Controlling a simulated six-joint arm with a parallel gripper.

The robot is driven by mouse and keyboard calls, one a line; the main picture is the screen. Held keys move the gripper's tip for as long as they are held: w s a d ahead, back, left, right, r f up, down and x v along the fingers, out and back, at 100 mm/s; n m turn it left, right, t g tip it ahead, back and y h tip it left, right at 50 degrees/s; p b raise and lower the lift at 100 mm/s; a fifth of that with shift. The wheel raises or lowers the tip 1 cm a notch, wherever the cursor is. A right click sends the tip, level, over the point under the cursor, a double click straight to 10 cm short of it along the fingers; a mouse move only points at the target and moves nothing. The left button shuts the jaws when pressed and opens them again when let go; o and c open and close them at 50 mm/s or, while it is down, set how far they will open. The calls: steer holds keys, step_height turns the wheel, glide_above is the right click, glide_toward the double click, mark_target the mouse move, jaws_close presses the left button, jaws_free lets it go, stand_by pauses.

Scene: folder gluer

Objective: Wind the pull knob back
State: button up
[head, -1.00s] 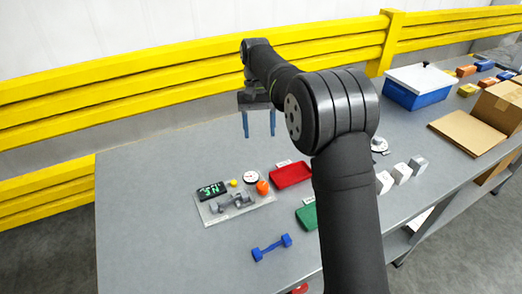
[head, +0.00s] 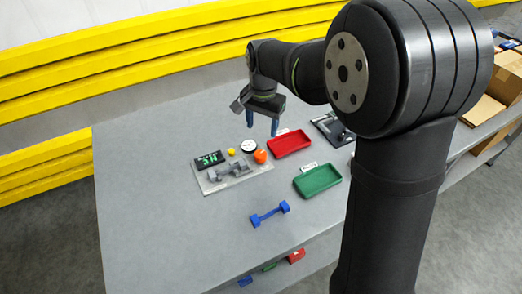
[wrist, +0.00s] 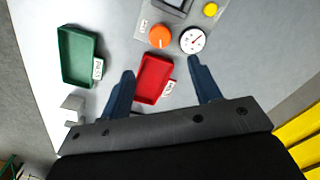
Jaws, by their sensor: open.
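A grey tester panel (head: 212,186) lies on the table in the head view. A round orange knob (head: 260,156) sits at its right end, beside a white dial gauge (head: 248,146). I take the orange knob as the pull knob; its label is too small to read. The wrist view shows the knob (wrist: 159,36) and the gauge (wrist: 192,40) beyond my fingertips. My gripper (head: 262,127) is open and empty above the table, behind the knob in the head view. In the wrist view my gripper (wrist: 161,72) has its blue fingers apart, not touching the knob.
A red tray (head: 290,143) and a green tray (head: 318,181) lie right of the panel. A blue dumbbell-shaped piece (head: 269,214) lies in front. The left tabletop is clear.

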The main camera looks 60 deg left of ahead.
mark_target(260, 153)
step_height(260, 153, down, 11)
steer(key=shift+s+a+f, duration=0.1)
steer(key=shift+a+f, duration=0.05)
steer(key=shift+f, duration=0.05)
steer(key=c, duration=1)
steer(key=shift+n, duration=0.4)
steer(key=n, duration=1.1)
steer(key=shift+s+a+n, duration=0.1)
steer(key=shift+n, duration=0.2)
